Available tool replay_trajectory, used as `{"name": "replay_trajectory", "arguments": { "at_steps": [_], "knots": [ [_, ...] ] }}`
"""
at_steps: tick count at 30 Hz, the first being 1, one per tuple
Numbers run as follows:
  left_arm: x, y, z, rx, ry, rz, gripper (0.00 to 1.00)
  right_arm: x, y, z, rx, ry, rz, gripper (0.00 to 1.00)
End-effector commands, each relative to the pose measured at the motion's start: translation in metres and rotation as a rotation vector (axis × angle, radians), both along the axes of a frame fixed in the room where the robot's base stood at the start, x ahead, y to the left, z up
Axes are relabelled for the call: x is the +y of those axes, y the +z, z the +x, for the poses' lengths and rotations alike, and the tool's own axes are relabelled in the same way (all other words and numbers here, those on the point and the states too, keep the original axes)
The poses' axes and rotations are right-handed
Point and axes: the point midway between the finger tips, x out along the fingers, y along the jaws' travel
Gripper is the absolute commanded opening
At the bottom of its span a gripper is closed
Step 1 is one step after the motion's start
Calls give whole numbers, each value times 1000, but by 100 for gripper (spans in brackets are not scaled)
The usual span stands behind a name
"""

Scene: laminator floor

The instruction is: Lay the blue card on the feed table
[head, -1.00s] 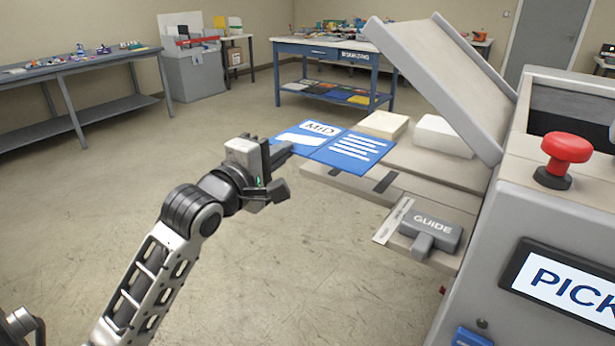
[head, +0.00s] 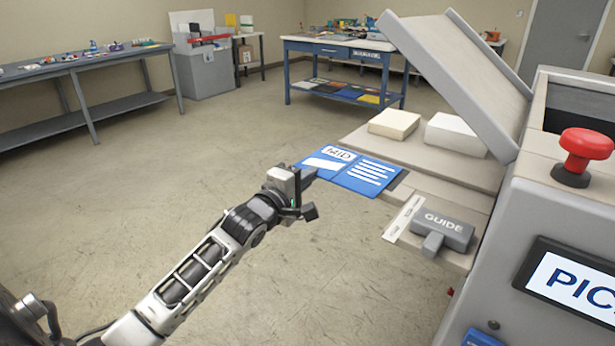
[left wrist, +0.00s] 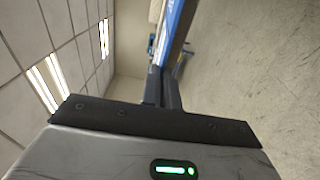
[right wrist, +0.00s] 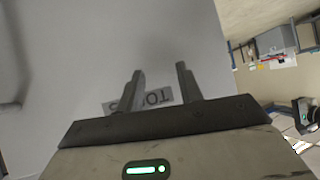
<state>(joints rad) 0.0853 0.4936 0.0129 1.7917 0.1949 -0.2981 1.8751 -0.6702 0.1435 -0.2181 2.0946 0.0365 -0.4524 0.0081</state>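My left gripper (head: 306,177) is shut on the card's left edge, beyond the table's left end. In the left wrist view the card (left wrist: 177,32) shows nearly edge-on between the closed fingers (left wrist: 163,90). My right gripper (right wrist: 160,85) is open and empty, facing a grey surface with a partly hidden label; it is out of the head view.
A grey GUIDE block (head: 446,232) with a pale scale strip (head: 403,218) sits on the table's near side. Two pale stacks (head: 394,123) (head: 456,135) stand behind the card. A raised grey cover (head: 460,80) and red button (head: 582,155) are right. Floor at left is clear.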

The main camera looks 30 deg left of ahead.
Motion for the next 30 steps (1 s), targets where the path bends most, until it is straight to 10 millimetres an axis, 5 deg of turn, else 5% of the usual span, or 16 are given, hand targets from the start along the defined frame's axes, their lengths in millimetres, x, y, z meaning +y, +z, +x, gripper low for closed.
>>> {"name": "replay_trajectory", "arguments": {
  "at_steps": [7,9,10,20,30],
  "knots": [
    [0,-4,0,0,0,-3,0,-1,-3,-1,4,3,-4,36],
    [0,-3,0,0,0,-2,22,-1,-3,-1,4,3,-5,36],
    [0,-3,0,0,0,-2,24,-1,-3,-1,5,3,-5,36],
    [0,2,0,-1,0,1,24,-2,-2,-1,4,5,-8,36],
    [0,-1,-63,4,1,-1,24,-2,-4,-1,4,4,-7,36]
  ]
}}
